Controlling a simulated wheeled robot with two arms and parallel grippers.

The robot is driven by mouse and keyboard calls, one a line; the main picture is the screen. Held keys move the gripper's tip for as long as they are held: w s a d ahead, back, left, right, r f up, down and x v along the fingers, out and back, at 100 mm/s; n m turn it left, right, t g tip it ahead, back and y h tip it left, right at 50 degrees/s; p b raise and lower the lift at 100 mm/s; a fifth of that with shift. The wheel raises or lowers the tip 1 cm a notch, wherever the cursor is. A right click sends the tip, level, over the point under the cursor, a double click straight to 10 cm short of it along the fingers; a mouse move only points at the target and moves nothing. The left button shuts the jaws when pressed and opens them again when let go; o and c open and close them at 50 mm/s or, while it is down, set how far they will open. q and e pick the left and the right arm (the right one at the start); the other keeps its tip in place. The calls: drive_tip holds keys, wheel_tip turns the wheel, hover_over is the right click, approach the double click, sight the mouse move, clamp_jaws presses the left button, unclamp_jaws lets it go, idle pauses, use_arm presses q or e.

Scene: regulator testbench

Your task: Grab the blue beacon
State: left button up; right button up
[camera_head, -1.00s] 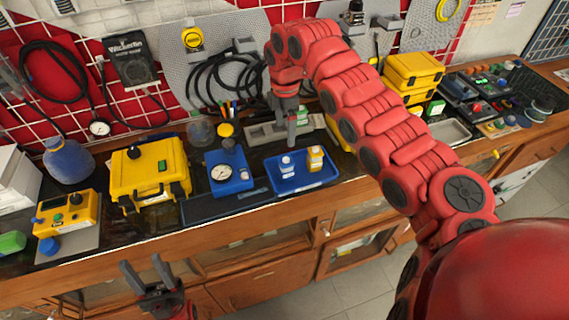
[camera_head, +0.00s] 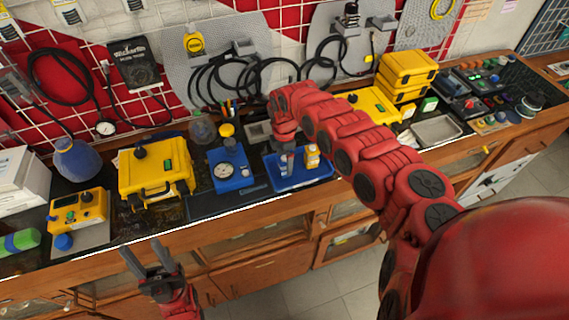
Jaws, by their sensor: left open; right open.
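A small blue rounded piece (camera_head: 64,242), which may be the blue beacon, sits at the front of the yellow control box (camera_head: 90,207) at the left of the bench. My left gripper (camera_head: 142,252) is open and empty in front of the bench edge, to the right of the blue piece and apart from it. My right gripper (camera_head: 285,168) points down over the blue tray (camera_head: 318,174). Its fingers are small and partly hide a small white bottle in the tray. I cannot see any grip on it.
A yellow case (camera_head: 155,178) and a blue gauge box (camera_head: 232,170) stand between the control box and the tray. A yellow-labelled bottle (camera_head: 312,156) stands in the tray. A blue jug (camera_head: 77,158) stands behind the control box. A green cylinder (camera_head: 20,241) lies at far left.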

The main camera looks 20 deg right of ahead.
wheel_tip(320, 180, down, 2)
drive_tip(key=shift+f, duration=0.4)
drive_tip(key=shift+d, duration=0.1)
drive_tip(key=shift+r, duration=0.1)
clamp_jaws()
